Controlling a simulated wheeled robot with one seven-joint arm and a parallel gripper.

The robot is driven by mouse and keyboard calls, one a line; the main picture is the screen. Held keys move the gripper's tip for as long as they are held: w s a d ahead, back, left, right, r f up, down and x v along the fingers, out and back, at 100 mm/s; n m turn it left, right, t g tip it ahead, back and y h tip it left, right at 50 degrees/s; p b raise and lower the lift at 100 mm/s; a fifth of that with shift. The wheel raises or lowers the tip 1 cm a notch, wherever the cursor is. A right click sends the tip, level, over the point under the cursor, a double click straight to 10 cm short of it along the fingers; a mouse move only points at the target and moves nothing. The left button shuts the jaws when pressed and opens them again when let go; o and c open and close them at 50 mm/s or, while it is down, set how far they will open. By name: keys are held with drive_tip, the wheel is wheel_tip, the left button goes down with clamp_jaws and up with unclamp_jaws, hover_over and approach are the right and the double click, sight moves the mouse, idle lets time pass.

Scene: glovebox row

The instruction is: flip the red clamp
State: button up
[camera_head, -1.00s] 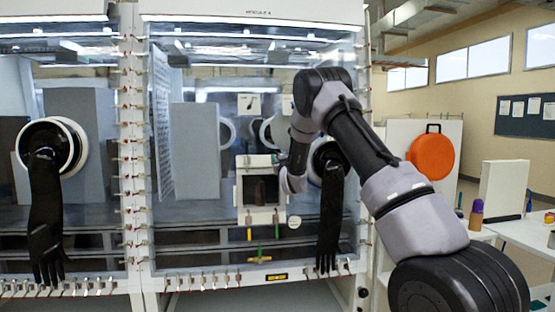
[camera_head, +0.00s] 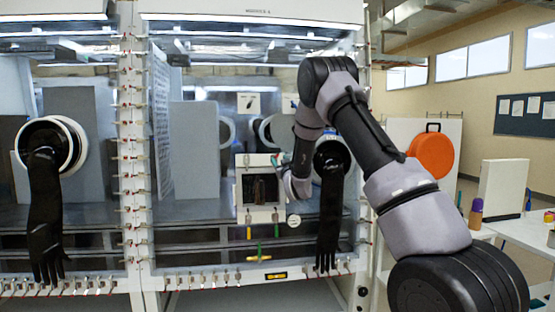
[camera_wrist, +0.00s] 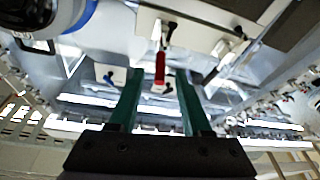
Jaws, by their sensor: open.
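The red clamp (camera_wrist: 160,68) shows in the wrist view as a short red handle on a pale plate with a dark end. It lies between and just beyond the tips of my gripper (camera_wrist: 157,76). The two green fingers are apart with nothing between them; I cannot tell whether they touch the clamp. In the head view my gripper (camera_head: 281,158) is at the upper right corner of the small framed door (camera_head: 240,190) on the glovebox front. The clamp there is only a tiny red spot, mostly hidden.
A black glove (camera_head: 330,215) hangs from a port close right of my wrist. Another black glove (camera_head: 45,215) hangs far left. Yellow (camera_head: 249,232) and green (camera_head: 276,230) handles hang below the small door. An orange round case (camera_head: 431,153) stands at the right.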

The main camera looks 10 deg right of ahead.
drive_tip(key=v, duration=0.6)
drive_tip(key=shift+s, duration=0.15)
drive_tip(key=s+d+r+m+g+h, duration=0.2)
drive_tip(key=s+d+r+m+g, duration=0.35)
drive_tip(key=s+r, duration=0.65)
drive_tip(key=s+f+m+g+y, duration=0.1)
drive_tip(key=s+g, duration=0.7)
drive_tip(key=s, duration=2.6)
drive_tip(key=shift+s+a+f+m+y, duration=0.3)
drive_tip(key=shift+a+f+m+y, duration=0.15)
drive_tip(key=shift+f+m, duration=0.15)
